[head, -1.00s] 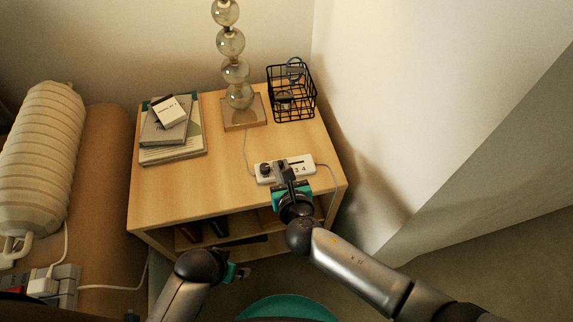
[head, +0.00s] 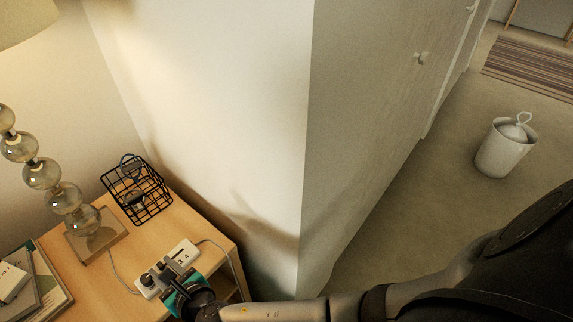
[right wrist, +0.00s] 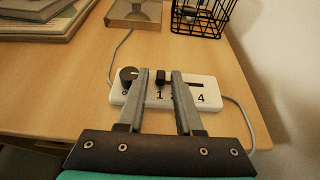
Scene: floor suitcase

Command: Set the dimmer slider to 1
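The dimmer is a white box (head: 187,252) on the wooden table, and it also shows in the right wrist view (right wrist: 208,90). It has a round black knob (right wrist: 128,75) at its left end and a dark slot with printed numerals. The black slider knob (right wrist: 160,76) stands just above the numeral 1 in the right wrist view. My right gripper (right wrist: 160,74) is open, with one finger on each side of the slider knob and small gaps showing. Its right finger hides part of the slot and numerals. In the head view, my right gripper (head: 167,277) covers the dimmer's front. My left gripper is out of view.
A black wire basket (head: 137,190) and a glass-ball lamp (head: 42,173) stand behind the dimmer on the table (head: 125,265). Books (head: 45,290) lie at the left. A wall (head: 230,130) rises close on the right. Cords run from both ends of the dimmer.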

